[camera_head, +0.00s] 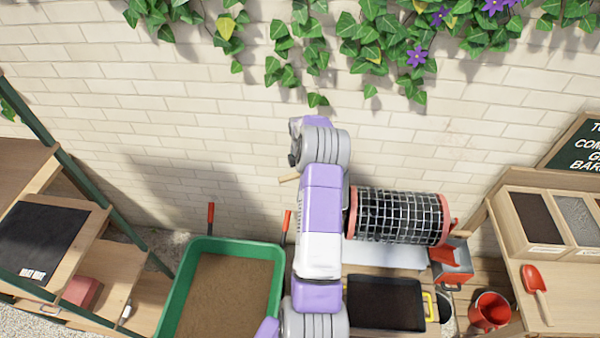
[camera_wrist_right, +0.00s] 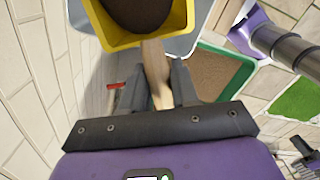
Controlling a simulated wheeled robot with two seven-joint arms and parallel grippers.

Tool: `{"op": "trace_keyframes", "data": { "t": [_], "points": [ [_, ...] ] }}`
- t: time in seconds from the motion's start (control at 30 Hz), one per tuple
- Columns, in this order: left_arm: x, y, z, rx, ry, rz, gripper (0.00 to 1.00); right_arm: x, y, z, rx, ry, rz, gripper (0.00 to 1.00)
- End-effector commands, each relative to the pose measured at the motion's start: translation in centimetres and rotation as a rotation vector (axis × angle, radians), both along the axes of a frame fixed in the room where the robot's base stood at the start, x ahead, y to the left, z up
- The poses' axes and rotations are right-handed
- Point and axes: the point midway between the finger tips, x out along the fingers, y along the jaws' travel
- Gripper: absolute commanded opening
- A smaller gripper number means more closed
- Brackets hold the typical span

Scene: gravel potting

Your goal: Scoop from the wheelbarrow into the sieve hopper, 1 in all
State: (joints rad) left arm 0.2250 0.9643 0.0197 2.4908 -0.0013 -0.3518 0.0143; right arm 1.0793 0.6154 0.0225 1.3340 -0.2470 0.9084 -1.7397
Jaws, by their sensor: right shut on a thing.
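My right gripper (camera_wrist_right: 157,88) is shut on the wooden handle (camera_wrist_right: 155,68) of a yellow scoop (camera_wrist_right: 180,35), which holds dark brown material. In the head view, only a short bit of wood (camera_head: 290,178) shows beside my arm; the scoop bowl is hidden. The green wheelbarrow (camera_head: 277,252), filled with brown material, stands left of my arm; its rim also shows in the right wrist view (camera_wrist_right: 225,52). The sieve's mesh drum (camera_head: 398,215), with red end rings, lies right of my arm. I cannot make out the hopper. My left gripper cannot be clearly identified.
A dark tray (camera_head: 385,303) is below the drum. A red bucket (camera_head: 490,310) stands right of it. Bins and a red scoop (camera_head: 534,279) are on the right bench (camera_head: 518,278). Wooden shelves (camera_head: 120,262) stand left. A brick wall with hanging ivy (camera_head: 375,35) is behind.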

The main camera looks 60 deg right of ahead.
Motion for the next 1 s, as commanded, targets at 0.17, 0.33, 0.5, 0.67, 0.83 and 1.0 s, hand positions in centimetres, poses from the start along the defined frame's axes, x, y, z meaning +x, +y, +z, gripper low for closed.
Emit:
{"op": "trace_keyframes", "data": {
  "t": [0.17,0.33,0.5,0.67,0.83,1.0],
  "points": [
    [0.0,0.0,-0.1,0.0,0.0,0.0,0.43,-0.5,0.2,0.0,-0.072,-0.116,-0.009,0.0],
    [0.0,0.0,-1.6,0.0,0.0,0.0,0.43,-0.7,0.3,-0.5,-0.129,-0.205,-0.011,0.0],
    [0.0,0.0,-3.2,0.0,0.0,0.0,0.43,-0.9,0.4,-0.6,-0.175,-0.281,-0.015,0.0],
    [0.0,0.0,-4.6,0.0,0.0,0.0,0.43,-1.1,0.5,-0.7,-0.219,-0.346,-0.016,0.0],
    [0.0,0.0,-5.6,0.0,0.0,0.0,0.43,-1.3,0.6,-0.8,-0.256,-0.417,-0.021,0.0],
    [0.0,0.0,-6.8,0.0,0.0,0.0,0.43,-1.4,0.7,-1.0,-0.3,-0.472,-0.022,0.0]
  ]
}}
